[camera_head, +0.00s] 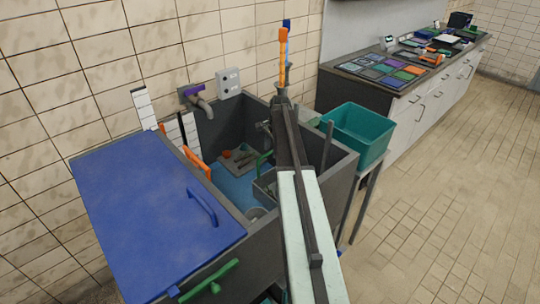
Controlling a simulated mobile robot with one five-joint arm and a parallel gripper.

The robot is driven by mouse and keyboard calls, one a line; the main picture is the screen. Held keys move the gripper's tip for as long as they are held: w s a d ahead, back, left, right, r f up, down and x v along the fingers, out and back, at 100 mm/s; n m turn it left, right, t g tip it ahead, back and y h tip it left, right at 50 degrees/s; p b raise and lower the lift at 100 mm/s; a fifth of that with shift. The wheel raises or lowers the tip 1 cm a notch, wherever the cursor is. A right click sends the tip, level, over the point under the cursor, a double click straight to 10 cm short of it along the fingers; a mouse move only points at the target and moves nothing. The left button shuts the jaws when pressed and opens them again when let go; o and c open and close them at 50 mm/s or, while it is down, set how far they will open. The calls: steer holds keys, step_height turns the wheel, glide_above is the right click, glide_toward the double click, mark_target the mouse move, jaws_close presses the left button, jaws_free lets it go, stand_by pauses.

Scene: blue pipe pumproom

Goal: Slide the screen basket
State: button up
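A small dark grey open box, apparently the screen basket (261,190), sits low inside a grey-walled tank (336,183). A green handle-like piece (264,158) rises by its far side. My arm crosses in front and hides the basket's right part. A small dark fitting (264,127) beside the arm's dark upper part may be my gripper, above and beyond the basket. Its fingers are too small and dark to make out, and I see nothing clearly held.
A blue lid with a handle (150,210) covers the tank's left part. A teal bin (358,133) stands at the right wall. A grey block with an orange piece (238,160) lies inside the tank. A counter (400,90) stands behind; the right floor (440,200) is clear.

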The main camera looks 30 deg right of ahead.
steer(key=shift+r, duration=0.1)
steer(key=shift+c, duration=0.4)
jaws_close()
steer(key=shift+s+a, duration=0.1)
steer(key=shift+a, duration=0.05)
stand_by(0.8)
